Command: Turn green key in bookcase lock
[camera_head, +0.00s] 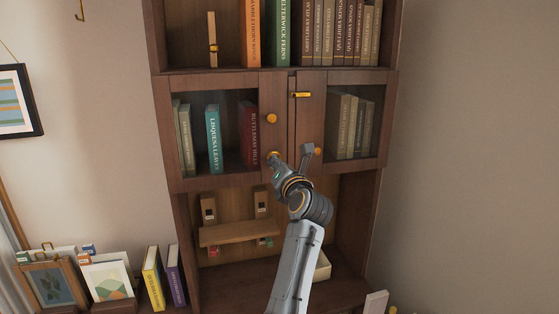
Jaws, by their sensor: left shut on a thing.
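The bookcase (163,130) stands in front of me with two glass-fronted doors in its middle section. My left gripper (277,168) is at the lower inner corner of the left door, by a small gold round fitting (273,155) that looks like the lock. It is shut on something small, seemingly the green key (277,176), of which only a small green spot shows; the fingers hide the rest. I cannot tell how far the key is in or turned. My right gripper is not in view.
Round knobs sit on the left door (271,118) and right door (318,152). A gold latch (301,94) is above. A wooden rack (240,233) with small coloured tags is below. Books and framed pictures (108,278) stand at lower left.

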